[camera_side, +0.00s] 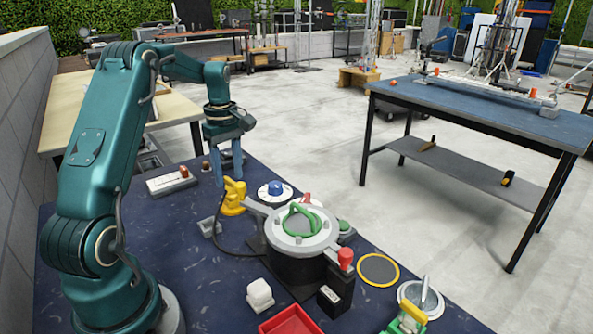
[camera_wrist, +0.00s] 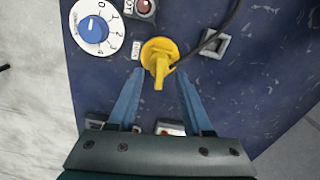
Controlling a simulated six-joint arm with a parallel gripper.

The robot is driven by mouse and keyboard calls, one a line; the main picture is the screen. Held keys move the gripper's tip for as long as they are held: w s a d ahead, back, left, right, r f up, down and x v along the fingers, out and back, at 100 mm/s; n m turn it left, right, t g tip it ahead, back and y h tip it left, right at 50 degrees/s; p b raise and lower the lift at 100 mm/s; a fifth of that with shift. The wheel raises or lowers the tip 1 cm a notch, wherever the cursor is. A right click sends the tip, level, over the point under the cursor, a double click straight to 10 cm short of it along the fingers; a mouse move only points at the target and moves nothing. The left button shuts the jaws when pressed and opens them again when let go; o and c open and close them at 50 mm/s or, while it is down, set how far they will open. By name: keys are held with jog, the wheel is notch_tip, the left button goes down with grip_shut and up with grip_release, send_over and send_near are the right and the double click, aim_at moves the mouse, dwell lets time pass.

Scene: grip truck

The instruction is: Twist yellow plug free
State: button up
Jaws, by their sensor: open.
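The yellow plug (camera_side: 233,197) stands on the dark blue table, with a black cable running from it toward the round device. In the wrist view the yellow plug (camera_wrist: 159,58) lies ahead of the fingertips, roughly centred between them. My gripper (camera_side: 230,180) is open, with its blue fingers pointing down just above and beside the plug in the side view. In the wrist view my gripper (camera_wrist: 158,80) shows its two fingers spread on either side of the plug's lower part. I cannot tell whether either finger touches it. The plug's seat is mostly hidden under its body.
A white dial with a blue knob (camera_wrist: 93,29) is close by the plug. A grey square socket (camera_wrist: 214,44) lies on the other side. The round device with a green handle (camera_side: 300,222), a red tray (camera_side: 290,322) and a white block (camera_side: 260,295) stand nearer the camera.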

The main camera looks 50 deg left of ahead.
aim_at(230, 180)
jog(key=shift+r, duration=2.15)
jog(key=s+d+r+m+t+y, duration=0.1)
jog(key=d+r+m+t, duration=0.1)
jog(key=d+r+m, duration=0.45)
jog(key=d+r+m+t, duration=0.1)
jog(key=d+r, duration=0.3)
jog(key=d, duration=0.6)
jog(key=s+d+f+m+t, duration=0.1)
jog(key=s+d+f+m, duration=0.2)
jog(key=s+d+m, duration=0.1)
jog(key=s+d+f+m+t+h, duration=0.1)
jog(key=s+d+f+m, duration=0.2)
jog(key=s+d+m, duration=0.2)
jog(key=s+m, duration=0.1)
jog(key=m, duration=0.2)
jog(key=shift+s+f+t, duration=0.15)
jog(key=shift+s+t, duration=0.15)
jog(key=shift+s, duration=0.05)
